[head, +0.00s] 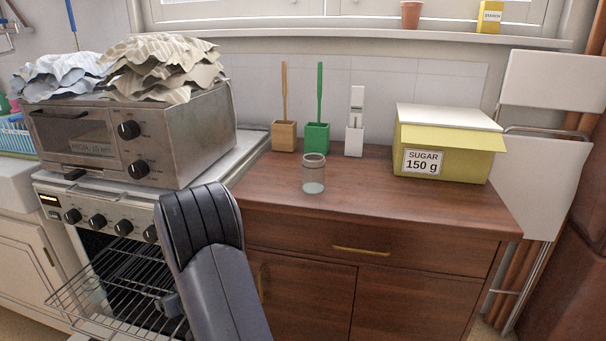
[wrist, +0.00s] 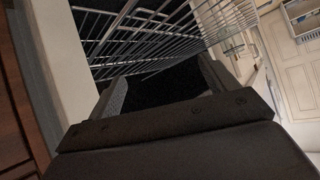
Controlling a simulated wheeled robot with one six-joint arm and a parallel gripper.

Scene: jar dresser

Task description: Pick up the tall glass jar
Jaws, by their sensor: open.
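My arm rises in front of the stove, left of and below the jar in the head view. My gripper is hidden in that view. In the wrist view my gripper (wrist: 160,95) is open and empty, its fingers spread, facing the oven rack. The jar does not show in the wrist view.
Behind the jar stand a wooden holder (head: 284,136), a green holder (head: 317,138) and a white holder (head: 355,140). A yellow sugar box (head: 448,145) is at the right. The oven rack (head: 115,280) sticks out at the left.

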